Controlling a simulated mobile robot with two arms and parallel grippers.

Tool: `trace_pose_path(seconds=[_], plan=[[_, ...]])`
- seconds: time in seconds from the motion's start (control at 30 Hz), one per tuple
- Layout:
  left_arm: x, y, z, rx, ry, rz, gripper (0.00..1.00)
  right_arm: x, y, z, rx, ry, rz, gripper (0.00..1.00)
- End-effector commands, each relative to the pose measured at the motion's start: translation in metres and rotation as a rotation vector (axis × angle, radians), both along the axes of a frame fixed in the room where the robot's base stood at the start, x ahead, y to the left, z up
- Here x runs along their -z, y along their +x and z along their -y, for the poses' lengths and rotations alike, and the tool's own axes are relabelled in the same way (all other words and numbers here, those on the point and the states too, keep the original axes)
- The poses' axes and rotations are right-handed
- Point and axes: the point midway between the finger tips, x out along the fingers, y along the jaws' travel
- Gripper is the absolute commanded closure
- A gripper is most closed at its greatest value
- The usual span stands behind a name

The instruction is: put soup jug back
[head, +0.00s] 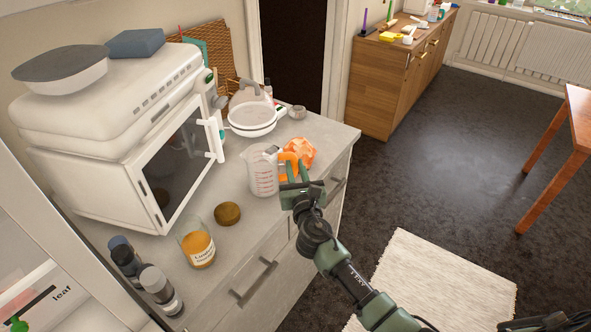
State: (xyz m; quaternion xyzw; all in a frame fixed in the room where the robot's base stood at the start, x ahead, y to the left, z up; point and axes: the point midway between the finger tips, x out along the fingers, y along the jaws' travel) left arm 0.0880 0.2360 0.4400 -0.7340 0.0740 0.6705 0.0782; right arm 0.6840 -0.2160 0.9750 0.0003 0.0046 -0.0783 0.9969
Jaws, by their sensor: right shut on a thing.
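The soup jug (262,172) is a clear measuring jug with red markings. It stands upright on, or just above, the grey worktop, right of the white oven; I cannot tell if its base touches. My right gripper (291,172) is at the jug's right side, shut at its handle, which the fingers partly hide. An orange crumpled thing (302,149) lies just behind the fingers.
The white oven (95,185) with a dark glass door (180,175) fills the left of the grey worktop (237,240). A labelled jar (198,249), a brown round lid (227,213) and grinders (160,290) stand in front. White bowls (252,125) sit behind the jug.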

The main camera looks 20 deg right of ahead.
Motion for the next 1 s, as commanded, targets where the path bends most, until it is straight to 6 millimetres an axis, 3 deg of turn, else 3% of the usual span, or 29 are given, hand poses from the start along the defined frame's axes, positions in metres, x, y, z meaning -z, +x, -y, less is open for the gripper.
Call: trace_pose_path(seconds=[0.2, 0.23, 0.3, 0.67, 0.77, 1.0], plan=[[0.004, 0.000, 0.000, 0.001, -0.001, 0.000, 0.19, 0.004, 0.000, 0.000, 0.000, 0.000, 0.001, 1.00], [0.003, 0.000, 0.000, 0.001, -0.001, 0.000, 0.19, 0.003, 0.000, 0.000, 0.000, 0.000, 0.001, 0.73], [0.002, 0.000, 0.000, 0.001, -0.001, 0.000, 0.19, 0.002, 0.000, 0.000, 0.000, 0.000, 0.000, 0.59], [-0.002, 0.000, 0.001, 0.001, -0.001, 0.000, 0.19, -0.003, 0.000, 0.000, 0.001, 0.000, 0.001, 0.59], [-0.001, 0.000, 0.001, 0.000, -0.001, 0.000, 0.19, 0.000, -0.011, -0.001, 0.000, -0.001, -0.001, 0.59], [0.001, 0.000, 0.001, 0.000, -0.001, 0.000, 0.19, 0.000, -0.061, -0.010, -0.002, 0.000, -0.001, 0.59]])
